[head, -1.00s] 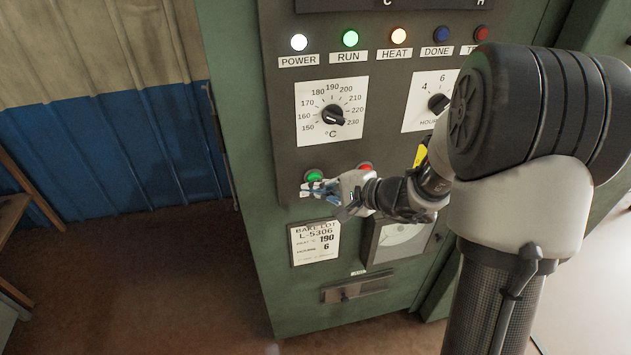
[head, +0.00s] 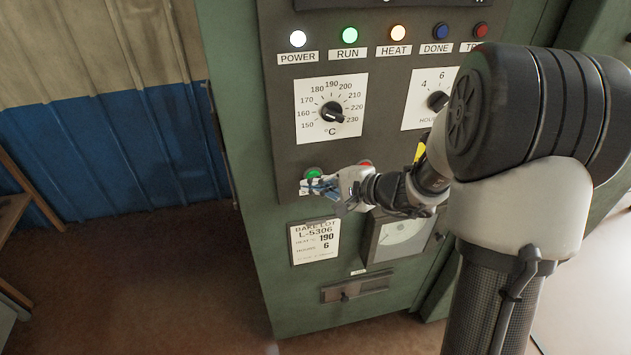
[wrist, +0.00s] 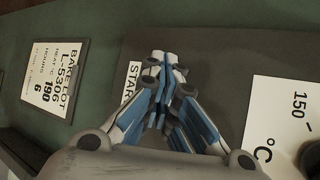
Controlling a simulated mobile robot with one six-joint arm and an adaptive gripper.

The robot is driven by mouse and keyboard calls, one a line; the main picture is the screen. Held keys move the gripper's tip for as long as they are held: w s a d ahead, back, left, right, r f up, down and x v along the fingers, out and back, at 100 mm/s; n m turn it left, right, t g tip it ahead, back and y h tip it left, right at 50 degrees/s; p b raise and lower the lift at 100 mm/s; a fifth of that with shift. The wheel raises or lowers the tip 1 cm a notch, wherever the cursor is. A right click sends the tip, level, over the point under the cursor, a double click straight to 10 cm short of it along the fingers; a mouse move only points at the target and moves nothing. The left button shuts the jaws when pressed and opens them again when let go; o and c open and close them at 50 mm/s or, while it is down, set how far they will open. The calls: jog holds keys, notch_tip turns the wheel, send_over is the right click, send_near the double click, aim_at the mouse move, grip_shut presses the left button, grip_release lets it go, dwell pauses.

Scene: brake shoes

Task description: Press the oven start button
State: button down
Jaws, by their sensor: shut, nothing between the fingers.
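The green start button (head: 313,174) is on the lower left of the grey control panel in the head view, with its upper part showing. My gripper (head: 312,184) is shut and empty, with its fingertips just below and in front of the button. I cannot tell whether they touch it. In the wrist view the shut gripper (wrist: 166,58) points at the panel beside the START label (wrist: 132,84). The button is hidden there behind the fingers.
A red button (head: 365,164) sits right of the green one, partly behind my gripper. The temperature dial (head: 333,112) is above. The POWER (head: 298,39), RUN (head: 349,35) and HEAT (head: 398,32) lamps are lit. A bake lot card (head: 314,242) is below.

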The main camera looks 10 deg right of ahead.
jog(key=shift+b, duration=0.45)
dwell(0.4)
jog(key=s+b, duration=0.2)
jog(key=s, duration=0.4)
dwell(0.7)
